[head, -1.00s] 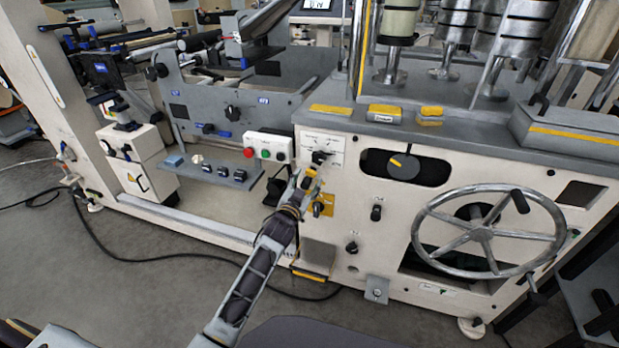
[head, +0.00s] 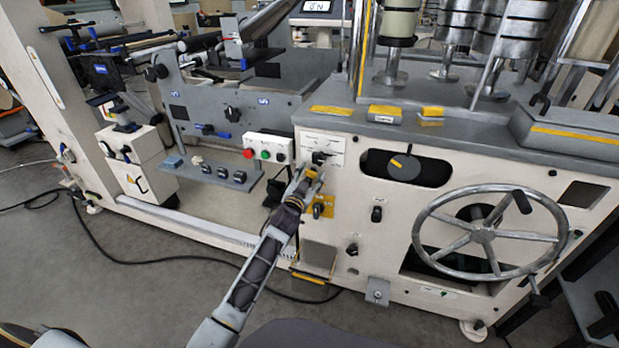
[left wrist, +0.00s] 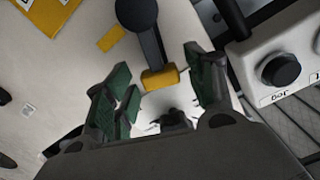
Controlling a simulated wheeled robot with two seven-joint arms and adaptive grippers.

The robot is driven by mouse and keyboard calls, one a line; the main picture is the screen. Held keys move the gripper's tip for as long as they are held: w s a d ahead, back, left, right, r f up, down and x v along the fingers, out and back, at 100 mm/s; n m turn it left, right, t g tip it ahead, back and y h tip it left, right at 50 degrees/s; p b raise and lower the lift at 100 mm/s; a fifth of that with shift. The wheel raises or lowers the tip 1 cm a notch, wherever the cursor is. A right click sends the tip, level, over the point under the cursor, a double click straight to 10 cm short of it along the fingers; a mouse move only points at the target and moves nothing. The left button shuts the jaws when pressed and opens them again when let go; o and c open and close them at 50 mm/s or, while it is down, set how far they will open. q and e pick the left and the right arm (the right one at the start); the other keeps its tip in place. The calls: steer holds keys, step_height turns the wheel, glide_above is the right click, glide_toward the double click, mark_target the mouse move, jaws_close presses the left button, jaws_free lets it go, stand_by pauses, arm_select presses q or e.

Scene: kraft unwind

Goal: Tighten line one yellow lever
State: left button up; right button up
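The yellow-tipped lever shows in the left wrist view as a black arm with a yellow end block (left wrist: 160,78). In the head view its black pivot (head: 320,157) sits on a white label on the machine's front panel. My left gripper (head: 308,180) is at this panel, just below the pivot, and partly hides the lever. In the left wrist view my left gripper (left wrist: 160,88) is open, with green-padded fingers on either side of the yellow block and gaps between. My right gripper is in neither view.
A button box (head: 268,148) with red and green buttons sits left of the gripper. A yellow plate with a black knob (head: 322,207) is just below it. A large handwheel (head: 483,235) is to the right. Grey floor (head: 150,290) lies in front.

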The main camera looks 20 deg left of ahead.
arm_select(q)
jaws_close()
